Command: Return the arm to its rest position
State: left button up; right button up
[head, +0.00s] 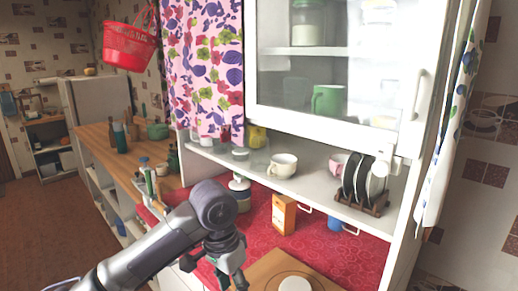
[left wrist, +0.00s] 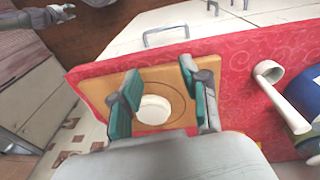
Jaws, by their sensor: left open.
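My left arm (head: 165,245) comes in from the lower left over the red counter. My left gripper (head: 228,272) points down beside a wooden board; in the left wrist view it (left wrist: 164,104) is open, with teal pads apart and nothing held. Below it lies the wooden board (left wrist: 180,82) with a white round piece (left wrist: 153,110) on it; the board (head: 262,270) and the round piece (head: 295,284) show at the bottom of the head view. A grey arm end, seemingly my right gripper (left wrist: 60,13), shows small at the top left of the left wrist view.
The red cloth counter (head: 335,245) holds an orange box (head: 284,214) and a lidded jar (head: 240,193). Above, a shelf carries a cream cup (head: 282,166) and a plate rack (head: 362,202). A white ladle-like thing (left wrist: 268,75) and blue object (left wrist: 305,92) lie right of the board.

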pick_arm(q)
jog(key=s+d+f+n+t+h, duration=0.1)
jog(key=s+f+h, duration=0.1)
jog(key=s+f, duration=0.4)
jog(key=s+d+f+t+h, duration=0.1)
jog(key=s+f, duration=0.3)
jog(key=f, duration=0.4)
jog(key=s+a+f+n+t+y, duration=0.1)
jog(key=s+a+f+n+y, duration=0.15)
jog(key=s+a, duration=0.6)
jog(key=s+a+f+n+y, duration=0.2)
jog(key=s+a+f+n, duration=0.15)
jog(key=s+a, duration=0.45)
notch_tip(320, 180, down, 27)
jog(key=g, duration=0.1)
jog(key=s+a+f, duration=0.1)
jog(key=s+f, duration=0.7)
jog(key=s+a+f+m+g, duration=0.1)
jog(key=s+a+f, duration=0.1)
jog(key=s+f, duration=0.6)
jog(key=shift+s+a, duration=0.3)
jog(key=shift+s, duration=0.2)
